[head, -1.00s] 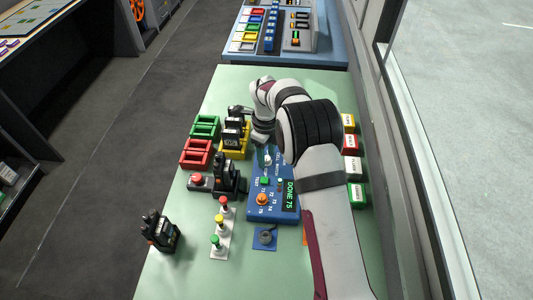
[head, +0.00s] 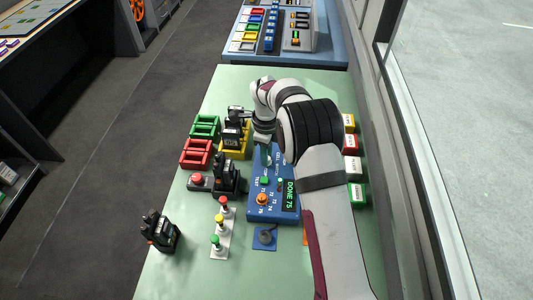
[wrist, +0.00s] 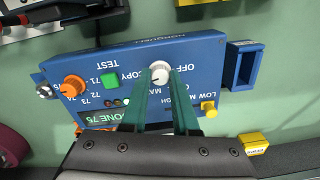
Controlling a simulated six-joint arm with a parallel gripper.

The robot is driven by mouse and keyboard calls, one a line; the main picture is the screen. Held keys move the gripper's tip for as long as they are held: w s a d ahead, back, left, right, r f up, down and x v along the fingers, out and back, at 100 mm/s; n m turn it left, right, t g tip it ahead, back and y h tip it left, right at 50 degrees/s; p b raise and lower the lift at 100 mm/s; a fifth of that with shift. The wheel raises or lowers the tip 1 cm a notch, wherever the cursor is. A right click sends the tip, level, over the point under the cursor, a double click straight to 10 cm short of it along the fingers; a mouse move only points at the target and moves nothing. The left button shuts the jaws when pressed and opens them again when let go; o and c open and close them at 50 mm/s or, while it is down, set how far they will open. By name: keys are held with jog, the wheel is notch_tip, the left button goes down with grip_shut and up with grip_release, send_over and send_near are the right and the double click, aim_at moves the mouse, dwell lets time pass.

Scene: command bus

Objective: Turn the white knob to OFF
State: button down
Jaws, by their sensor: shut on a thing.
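The white knob (wrist: 160,72) is on the blue panel (wrist: 210,48), with an upside-down OFF label just right of it in the wrist view. My gripper (wrist: 161,76) has its two teal fingers on either side of the knob and is shut on it. The knob's exact pointing direction is hard to make out. In the head view my gripper (head: 267,158) is over the upper part of the blue panel (head: 252,208) and hides the knob.
The panel has an orange knob (wrist: 74,86), a green button (wrist: 111,79), a yellow knob (wrist: 208,107) and a DONE 75 display (head: 289,195). Red (head: 195,154), green (head: 205,126) and yellow trays, black radios (head: 160,232) and a red button (head: 199,181) stand to the left.

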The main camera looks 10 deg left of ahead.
jog(key=n, duration=1.2)
jog(key=shift+n, duration=0.3)
jog(key=n, duration=0.3)
jog(key=shift+n, duration=0.4)
jog(key=n, duration=1.2)
jog(key=shift+n, duration=2.3)
jog(key=shift+g, duration=0.3)
